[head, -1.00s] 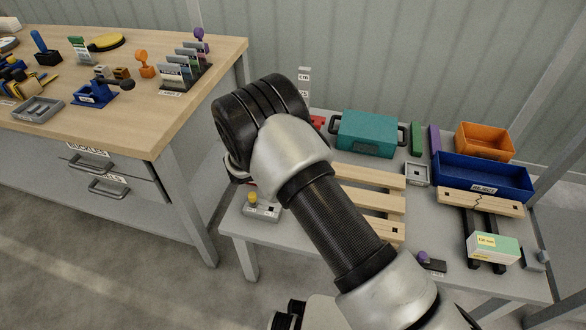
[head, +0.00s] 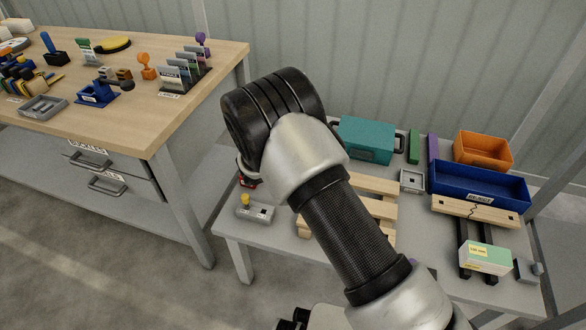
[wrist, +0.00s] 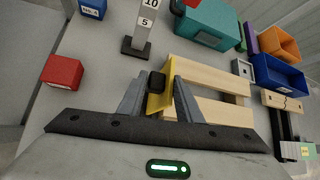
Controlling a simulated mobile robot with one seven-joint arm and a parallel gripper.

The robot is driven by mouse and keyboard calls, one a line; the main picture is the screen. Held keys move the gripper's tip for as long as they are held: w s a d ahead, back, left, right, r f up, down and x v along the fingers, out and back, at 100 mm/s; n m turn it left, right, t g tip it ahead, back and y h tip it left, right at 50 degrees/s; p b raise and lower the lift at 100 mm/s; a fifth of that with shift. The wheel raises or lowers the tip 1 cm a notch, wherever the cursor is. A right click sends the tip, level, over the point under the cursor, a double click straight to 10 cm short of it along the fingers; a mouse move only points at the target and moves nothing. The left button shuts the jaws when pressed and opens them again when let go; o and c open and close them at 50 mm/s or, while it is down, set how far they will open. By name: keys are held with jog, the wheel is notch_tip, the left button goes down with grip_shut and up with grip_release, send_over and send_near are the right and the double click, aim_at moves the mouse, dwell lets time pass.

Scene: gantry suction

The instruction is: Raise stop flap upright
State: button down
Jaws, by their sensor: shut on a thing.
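In the wrist view, a yellow flap (wrist: 157,103) with a black tip stands between the two grey fingers of my gripper (wrist: 158,97). The fingers are shut on it. It looks roughly upright, but its exact tilt and its hinge are hard to tell. It sits at the near left end of a wooden slatted pallet (wrist: 232,114). In the head view my arm hides the flap and my gripper, and part of the pallet (head: 376,184) shows behind the arm.
A numbered grey post (wrist: 143,25) and a red block (wrist: 64,72) stand near my fingers. A teal case (head: 366,140), blue bin (head: 480,186) and orange bin (head: 484,150) stand along the back and right. A grey box with a yellow knob (head: 245,200) sits at the left edge.

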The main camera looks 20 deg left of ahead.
jog(key=shift+d+f, duration=0.3)
jog(key=shift+d, duration=0.4)
jog(key=c, duration=1.6)
grip_release()
jog(key=shift+o, duration=0.2)
jog(key=shift+a, duration=0.1)
jog(key=p+v, duration=0.3)
jog(key=v, duration=1.4)
jog(key=shift+a+r+p, duration=0.15)
jog(key=shift+a+p, duration=0.15)
jog(key=shift+p, duration=0.1)
jog(key=shift+s, duration=0.15)
